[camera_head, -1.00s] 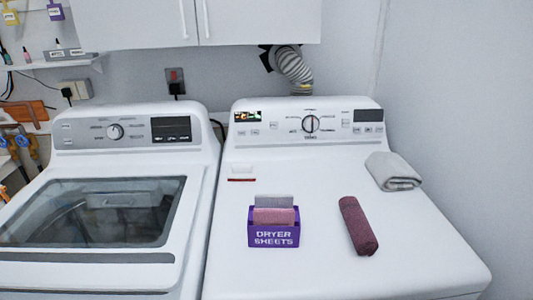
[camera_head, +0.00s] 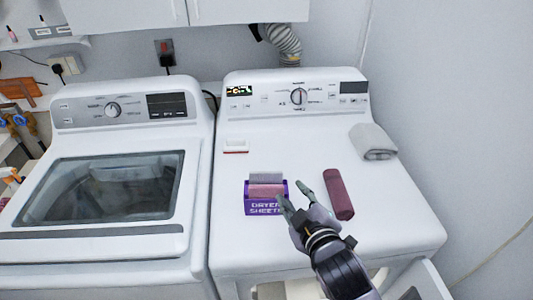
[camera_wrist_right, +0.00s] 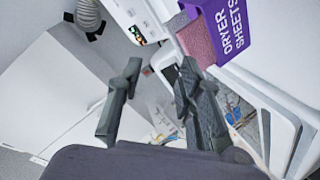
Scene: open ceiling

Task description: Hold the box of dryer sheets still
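The purple box of dryer sheets (camera_head: 264,208) stands upright on the white dryer top, with grey and pink sheets sticking up out of it. In the right wrist view the box (camera_wrist_right: 236,22) is tilted at the upper right, beyond one finger. My right gripper (camera_head: 288,191) is open and empty, just right of the box. One fingertip overlaps the box's right edge in the head view; I cannot tell whether it touches. In the right wrist view the gripper (camera_wrist_right: 161,66) has its two fingers spread with nothing between them. My left gripper is not in view.
A rolled maroon towel (camera_head: 338,194) lies close to the right of my right gripper. A folded grey towel (camera_head: 373,142) lies at the back right. A small red and white item (camera_head: 236,146) lies behind the box. A washer (camera_head: 110,190) stands to the left.

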